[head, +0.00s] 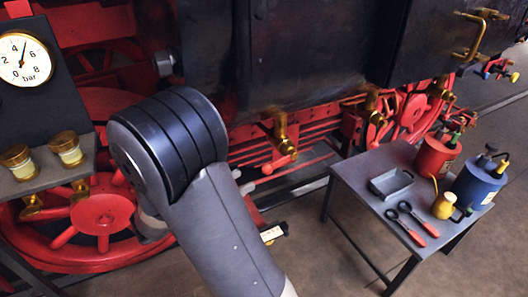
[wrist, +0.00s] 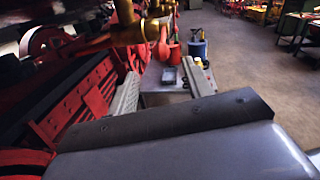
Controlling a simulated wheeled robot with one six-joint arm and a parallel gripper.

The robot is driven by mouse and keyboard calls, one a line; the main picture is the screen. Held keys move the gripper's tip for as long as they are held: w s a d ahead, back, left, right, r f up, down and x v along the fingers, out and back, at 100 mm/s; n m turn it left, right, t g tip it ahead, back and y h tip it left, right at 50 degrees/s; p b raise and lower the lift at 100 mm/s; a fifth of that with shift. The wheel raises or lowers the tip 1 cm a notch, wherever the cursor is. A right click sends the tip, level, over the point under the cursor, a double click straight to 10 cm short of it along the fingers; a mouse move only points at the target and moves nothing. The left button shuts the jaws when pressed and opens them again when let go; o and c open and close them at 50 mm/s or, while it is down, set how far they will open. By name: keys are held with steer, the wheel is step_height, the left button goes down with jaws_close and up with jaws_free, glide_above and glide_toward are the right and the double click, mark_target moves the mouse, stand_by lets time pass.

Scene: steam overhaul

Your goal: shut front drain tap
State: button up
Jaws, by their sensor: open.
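Several brass drain taps with red levers line the engine's lower side. In the head view, one tap (head: 279,128) with its red lever (head: 280,162) is just right of my arm. Another brass tap (head: 371,101) is farther right. I cannot tell which is the front one. In the wrist view, a brass tap (wrist: 130,33) is close at the upper left, with a red lever (wrist: 163,48) pointing down beside it. My gripper (wrist: 162,86) is open and empty, its fingers apart below the brass tap. In the head view my arm hides much of the gripper.
A small grey table (head: 348,172) at the right holds a tray (head: 391,183), a red can (head: 434,157), a blue can (head: 480,182) and red-handled tools. Red wheels (head: 100,215) and the frame stand close on the left. Floor (head: 310,265) before the table is clear.

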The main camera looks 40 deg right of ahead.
mark_target(273, 168)
steer(key=d, duration=0.3)
steer(key=d+p, duration=0.1)
steer(key=d, duration=0.3)
steer(key=s+d, duration=0.1)
steer(key=d, duration=0.2)
steer(key=shift+s+d+p, duration=0.1)
steer(key=shift+d+p, duration=0.2)
steer(key=shift+c, duration=0.6)
jaws_close()
